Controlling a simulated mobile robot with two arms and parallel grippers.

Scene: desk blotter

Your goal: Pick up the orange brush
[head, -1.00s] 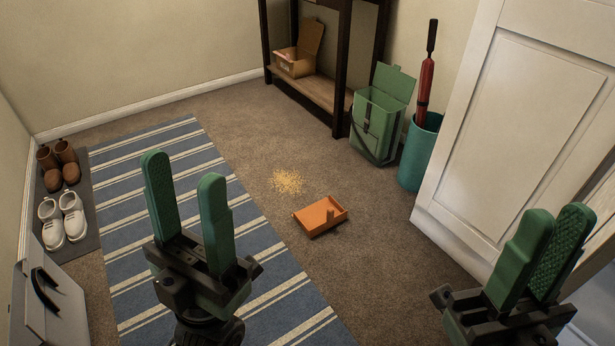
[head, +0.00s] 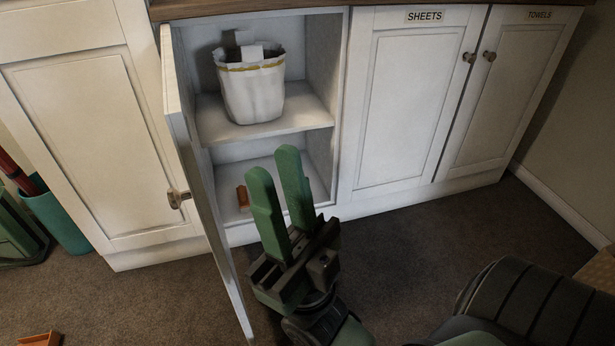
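A small orange object (head: 243,197), which looks like the orange brush, is in the lower compartment of the open white cupboard (head: 341,110), near its left side. Its full shape is too small to tell. My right gripper (head: 274,164) points up in front of the lower compartment, just right of the orange object in the picture. Its green fingers are apart with nothing between them. My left gripper is out of view.
The cupboard door (head: 204,190) stands open left of the gripper. A white lined bin (head: 252,90) sits on the upper shelf. Closed doors are on both sides. An orange dustpan (head: 40,339) shows at the bottom left, with a teal holder (head: 58,222) above it.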

